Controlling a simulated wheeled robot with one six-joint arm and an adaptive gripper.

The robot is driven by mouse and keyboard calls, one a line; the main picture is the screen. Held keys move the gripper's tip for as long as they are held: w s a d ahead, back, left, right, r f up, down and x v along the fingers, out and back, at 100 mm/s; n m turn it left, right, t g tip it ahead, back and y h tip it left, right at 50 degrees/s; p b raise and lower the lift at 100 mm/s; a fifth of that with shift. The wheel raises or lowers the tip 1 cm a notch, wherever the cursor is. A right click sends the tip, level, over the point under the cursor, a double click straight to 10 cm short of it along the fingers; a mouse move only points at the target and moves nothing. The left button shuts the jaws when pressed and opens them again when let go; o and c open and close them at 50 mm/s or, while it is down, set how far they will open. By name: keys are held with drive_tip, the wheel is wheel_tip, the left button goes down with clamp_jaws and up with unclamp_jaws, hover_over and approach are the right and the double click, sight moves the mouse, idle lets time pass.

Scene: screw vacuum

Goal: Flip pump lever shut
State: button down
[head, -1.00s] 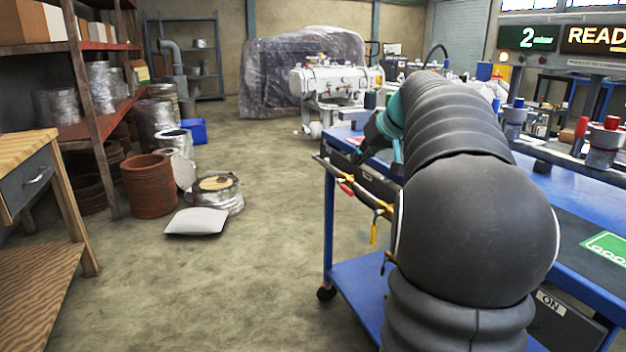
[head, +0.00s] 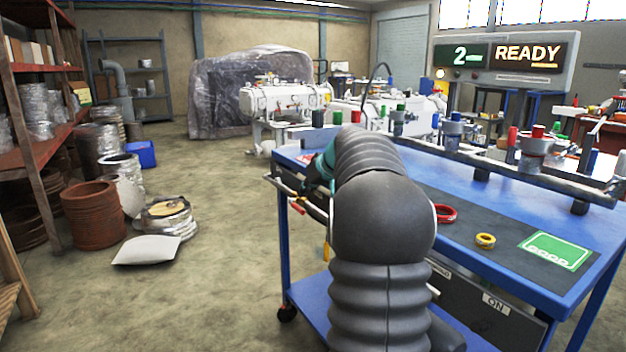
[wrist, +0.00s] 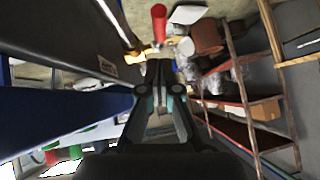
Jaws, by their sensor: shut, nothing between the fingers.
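A red-handled lever (head: 297,208) sticks out at the left end of the blue cart. In the wrist view a red handle (wrist: 158,22) lies just beyond my fingertips, with a small gap showing. My gripper (wrist: 159,68) is shut and empty, with its fingers together. In the head view my arm hides most of the gripper; only a teal part shows beside the cart's left edge.
The blue cart (head: 560,282) carries a red ring (head: 444,213), a yellow ring (head: 485,241) and a green GOOD card (head: 553,250). An ON label (head: 495,303) is on its front. A sign (head: 527,54) reads READY. Floor to the left is open around a white bag (head: 147,250).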

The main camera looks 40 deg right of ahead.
sight(296, 207)
drive_tip(key=shift+a+f, duration=0.15)
drive_tip(key=shift+f, duration=0.55)
drive_tip(key=shift+a+f, duration=0.15)
drive_tip(key=shift+f, duration=0.5)
drive_tip(key=shift+f, duration=0.15)
drive_tip(key=f+b, duration=0.1)
drive_tip(key=b, duration=0.3)
drive_tip(key=shift+s+f, duration=0.35)
drive_tip(key=shift+f, duration=0.05)
